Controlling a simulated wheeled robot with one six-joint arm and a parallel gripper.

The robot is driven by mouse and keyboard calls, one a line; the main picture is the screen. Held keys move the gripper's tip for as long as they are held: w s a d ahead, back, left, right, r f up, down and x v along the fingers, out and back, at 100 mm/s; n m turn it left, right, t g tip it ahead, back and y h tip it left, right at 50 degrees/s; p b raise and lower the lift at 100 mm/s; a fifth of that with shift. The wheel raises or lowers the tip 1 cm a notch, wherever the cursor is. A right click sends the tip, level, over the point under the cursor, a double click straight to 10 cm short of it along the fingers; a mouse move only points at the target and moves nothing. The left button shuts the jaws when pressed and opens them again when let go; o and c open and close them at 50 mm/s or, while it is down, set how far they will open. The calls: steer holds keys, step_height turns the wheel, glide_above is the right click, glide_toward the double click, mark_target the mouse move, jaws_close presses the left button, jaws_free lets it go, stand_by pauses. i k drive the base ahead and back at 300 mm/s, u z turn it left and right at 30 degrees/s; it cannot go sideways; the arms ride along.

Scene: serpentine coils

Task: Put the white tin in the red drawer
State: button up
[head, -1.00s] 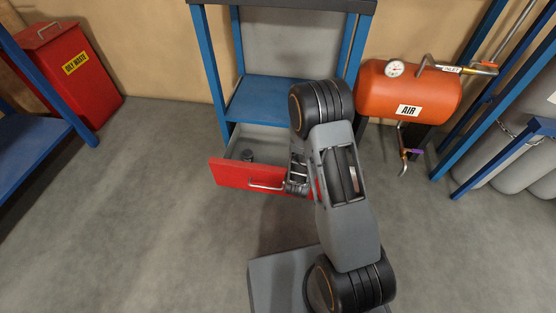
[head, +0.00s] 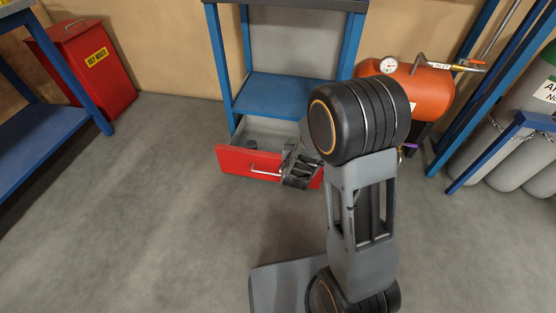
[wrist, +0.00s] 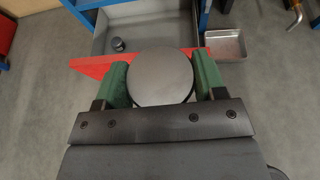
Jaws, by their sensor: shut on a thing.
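My gripper (wrist: 161,84) has green fingers on both sides of a round, flat-topped thing, which I take to be the tin (wrist: 161,76). Its top looks plain grey here, and its side is hidden. In the head view my gripper (head: 297,172) is at the front of the red drawer (head: 236,160), and the tin cannot be made out there. The drawer is pulled open under a blue frame. In the wrist view the red drawer front (wrist: 90,66) passes behind the fingers and tin, with the grey inside of the drawer beyond it.
A small dark round object (head: 251,145) stands inside the drawer. A shallow metal tray (wrist: 224,45) is right of the drawer. An orange air tank (head: 432,89) and gas cylinders (head: 492,157) are at the right, a red waste bin (head: 92,72) at the left. The floor at left is clear.

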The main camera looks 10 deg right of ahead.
mark_target(276, 145)
steer(key=u, duration=1.5)
steer(key=i, duration=1.55)
steer(key=z, duration=0.7)
steer(key=i, duration=0.5)
steer(key=z, duration=0.35)
